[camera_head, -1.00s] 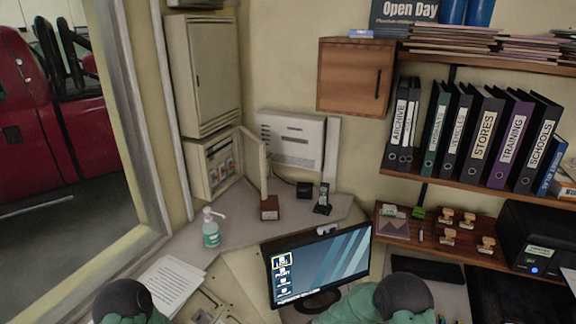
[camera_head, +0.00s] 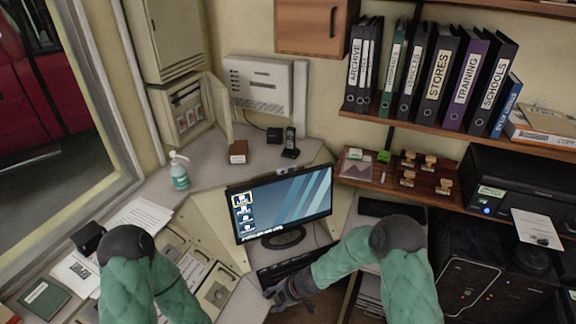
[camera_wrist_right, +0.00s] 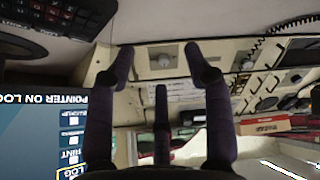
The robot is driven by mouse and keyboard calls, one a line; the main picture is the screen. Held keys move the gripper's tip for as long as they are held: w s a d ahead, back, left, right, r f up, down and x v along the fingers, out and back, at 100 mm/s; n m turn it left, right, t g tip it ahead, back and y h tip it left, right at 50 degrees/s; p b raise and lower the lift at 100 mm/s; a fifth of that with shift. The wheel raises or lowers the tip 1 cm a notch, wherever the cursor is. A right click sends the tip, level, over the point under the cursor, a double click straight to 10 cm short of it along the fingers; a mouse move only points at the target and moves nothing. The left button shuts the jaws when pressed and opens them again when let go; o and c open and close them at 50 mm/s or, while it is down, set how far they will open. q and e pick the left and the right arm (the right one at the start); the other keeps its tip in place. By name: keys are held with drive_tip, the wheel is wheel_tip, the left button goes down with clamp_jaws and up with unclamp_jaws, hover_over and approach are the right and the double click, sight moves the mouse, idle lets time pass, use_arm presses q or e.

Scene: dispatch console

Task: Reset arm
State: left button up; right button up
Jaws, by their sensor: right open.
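My right arm (camera_head: 345,262), in a green sleeve, reaches in from the lower right of the head view. Its dark gripper (camera_head: 277,295) hangs over the desk front, just below the keyboard (camera_head: 290,268) and monitor (camera_head: 284,204). In the right wrist view the gripper's fingers (camera_wrist_right: 160,68) are spread, with nothing between them. The console panel shows beyond them. My left arm (camera_head: 150,285) is bent at the lower left of the head view; its gripper is out of sight.
A hand sanitiser bottle (camera_head: 179,172) and a small brown box (camera_head: 238,152) stand on the desk behind. Wooden stamps (camera_head: 408,178) sit on a tray at right, beside a black printer (camera_head: 515,190). Binders (camera_head: 436,75) fill the shelf above.

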drive_tip(key=s+d+f+m+h+b, duration=0.1)
drive_tip(key=s+d+f+m+b, duration=0.5)
drive_tip(key=s+m, duration=0.4)
drive_tip(key=s+d+f+m+g+h+b, duration=0.1)
drive_tip(key=s+d+f+m+b, duration=0.5)
drive_tip(key=s+f+m, duration=0.5)
drive_tip(key=shift+s+d+f+m+h, duration=0.3)
drive_tip(key=shift+d+m, duration=0.2)
drive_tip(key=shift+d, duration=0.5)
